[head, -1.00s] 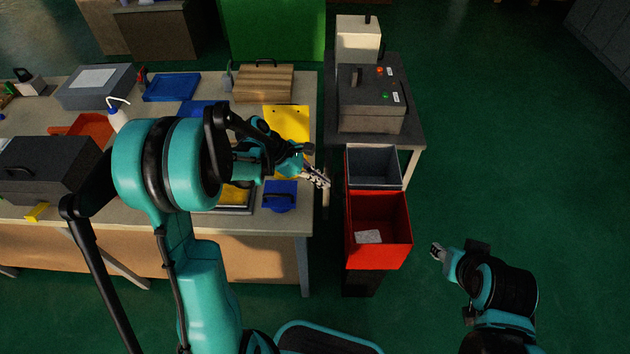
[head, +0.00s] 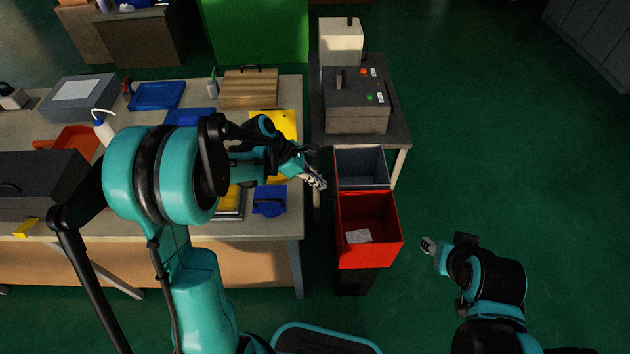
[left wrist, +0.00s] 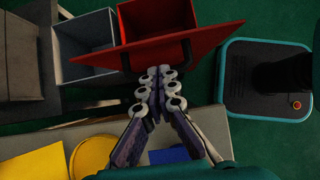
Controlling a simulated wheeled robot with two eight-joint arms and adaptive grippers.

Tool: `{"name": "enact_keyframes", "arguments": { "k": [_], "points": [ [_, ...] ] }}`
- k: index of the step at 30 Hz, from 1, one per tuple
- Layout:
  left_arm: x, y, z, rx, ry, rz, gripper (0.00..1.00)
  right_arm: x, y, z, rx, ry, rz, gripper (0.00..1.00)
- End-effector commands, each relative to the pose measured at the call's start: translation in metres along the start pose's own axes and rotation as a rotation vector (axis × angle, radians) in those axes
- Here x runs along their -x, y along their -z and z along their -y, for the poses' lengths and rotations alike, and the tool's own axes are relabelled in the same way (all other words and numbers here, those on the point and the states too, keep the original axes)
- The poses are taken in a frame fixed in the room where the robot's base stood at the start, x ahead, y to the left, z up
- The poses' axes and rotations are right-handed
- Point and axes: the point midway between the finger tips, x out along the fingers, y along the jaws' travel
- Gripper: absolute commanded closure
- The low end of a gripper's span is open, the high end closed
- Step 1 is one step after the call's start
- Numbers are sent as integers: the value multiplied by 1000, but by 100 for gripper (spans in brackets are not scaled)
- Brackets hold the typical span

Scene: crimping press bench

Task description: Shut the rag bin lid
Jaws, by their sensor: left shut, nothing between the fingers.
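The red rag bin (head: 385,255) stands open right of the bench, with a pale rag (head: 358,236) inside. Its red lid (left wrist: 205,35) stands raised in the left wrist view, on the side of the bin facing my left gripper; a dark bar runs along it. In the head view the lid is hard to tell from the bin wall. My left gripper (head: 318,184) is shut and empty, just left of the bin. In the left wrist view its fingertips (left wrist: 158,80) are close under the lid's edge; I cannot tell whether they touch. My right gripper (head: 428,244) is right of the bin; its jaws are too small to read.
A grey open bin (head: 362,166) adjoins the red one at the back. Behind it a side table (head: 398,140) carries a grey box (head: 357,105). The bench (head: 285,220) lies left, with a blue item (head: 269,200) near its corner. Green floor is free on the right.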

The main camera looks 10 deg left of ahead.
Motion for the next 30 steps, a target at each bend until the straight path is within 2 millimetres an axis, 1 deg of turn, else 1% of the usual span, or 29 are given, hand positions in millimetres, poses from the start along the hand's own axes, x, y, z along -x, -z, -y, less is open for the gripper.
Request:
{"name": "enact_keyframes", "arguments": {
  "k": [8,13,18,23,26,30],
  "points": [
    [-6,-28,1,-7,3,-114,100,14,10,0,0,0,0,60],
    [-20,-56,2,-11,4,-252,100,24,17,0,0,0,0,60],
    [-41,-84,1,-10,1,-415,100,29,21,0,0,0,0,60],
    [-65,-106,1,-9,0,-562,100,29,20,0,0,0,0,60],
    [-80,-117,0,-4,-1,-554,100,27,19,0,0,0,0,60],
    [-104,-132,0,-4,-1,-553,100,23,17,0,0,0,0,60]
  ]
}}
